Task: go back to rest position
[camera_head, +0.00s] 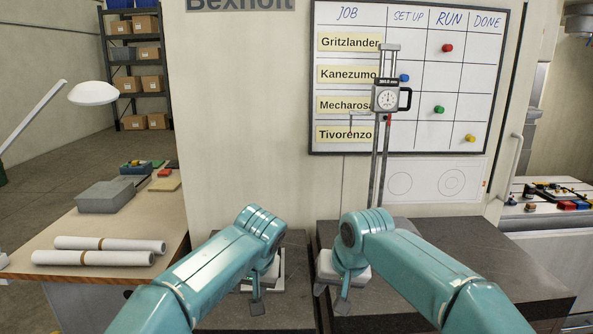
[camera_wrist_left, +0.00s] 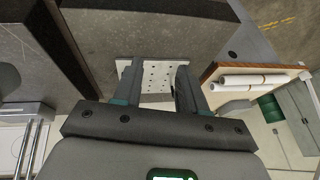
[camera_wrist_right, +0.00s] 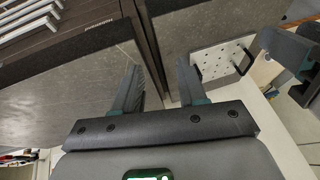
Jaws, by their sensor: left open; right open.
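My left gripper (camera_head: 257,300) points down over the left dark stone slab in the head view. In the left wrist view its two fingers (camera_wrist_left: 158,85) are apart, with a pale plate full of holes (camera_wrist_left: 158,72) showing between and beyond them; I cannot tell whether they touch it. My right gripper (camera_head: 334,298) points down near the gap between the two dark slabs. In the right wrist view its fingers (camera_wrist_right: 158,88) are apart with nothing between them. The plate, with dark handles, also shows there (camera_wrist_right: 222,62), beside my left gripper (camera_wrist_right: 290,62).
A height gauge (camera_head: 387,97) stands on the right dark slab (camera_head: 500,265) before a job board (camera_head: 450,75). The right slab's right part is clear.

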